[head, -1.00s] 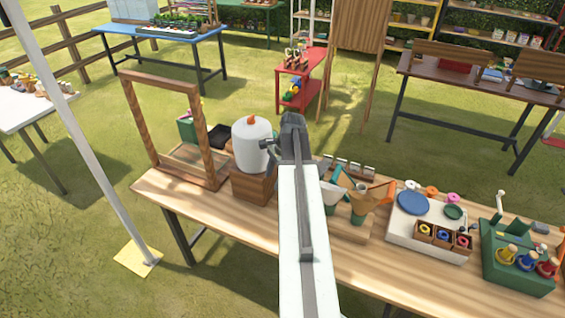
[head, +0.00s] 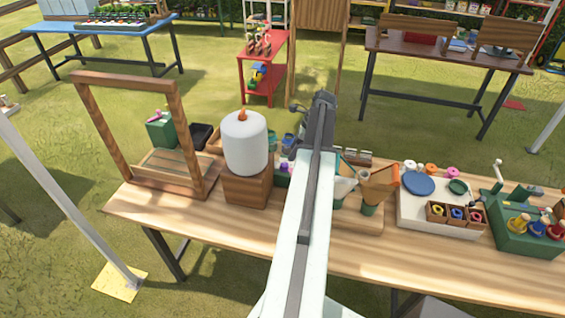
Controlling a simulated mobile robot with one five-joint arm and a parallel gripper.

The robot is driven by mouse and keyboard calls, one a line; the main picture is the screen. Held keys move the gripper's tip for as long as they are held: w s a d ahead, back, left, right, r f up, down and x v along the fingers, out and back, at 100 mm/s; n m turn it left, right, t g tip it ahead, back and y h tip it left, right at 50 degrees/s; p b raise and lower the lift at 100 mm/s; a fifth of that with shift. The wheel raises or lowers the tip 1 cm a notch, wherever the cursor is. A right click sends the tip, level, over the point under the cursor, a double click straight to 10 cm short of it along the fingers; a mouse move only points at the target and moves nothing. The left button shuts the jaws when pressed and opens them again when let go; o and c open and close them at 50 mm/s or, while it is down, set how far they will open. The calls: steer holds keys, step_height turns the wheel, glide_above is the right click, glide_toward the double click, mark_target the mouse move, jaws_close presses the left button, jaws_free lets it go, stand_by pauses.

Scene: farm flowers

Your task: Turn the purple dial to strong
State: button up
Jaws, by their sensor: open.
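A small purple spot (head: 284,166) shows low among jars and a green block, between the white cylinder and my arm. It may be the purple dial, but it is too small to tell, and no marking for strong can be read. My gripper (head: 318,104) is at the far end of my arm, raised above the table's back edge, to the right of and beyond the purple spot. I see it from behind; it is open, with its fingers mostly hidden. Nothing shows held in it. My arm hides part of the table's middle.
A white cylinder with an orange top (head: 245,143) stands on a wooden block (head: 247,188), beside a wooden frame (head: 179,115). Right of my arm are funnels (head: 379,184), a white tray (head: 436,222) and a green rack (head: 522,240). The table's front strip (head: 450,262) is clear.

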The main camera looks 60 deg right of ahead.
mark_target(285, 164)
steer(key=b+x, duration=0.6)
steer(key=x, duration=0.1)
steer(key=shift+d+f, duration=0.1)
steer(key=shift+w+f+b, duration=0.15)
steer(key=shift+f+b, duration=0.1)
steer(key=shift+b, duration=0.1)
steer(key=shift+r, duration=0.1)
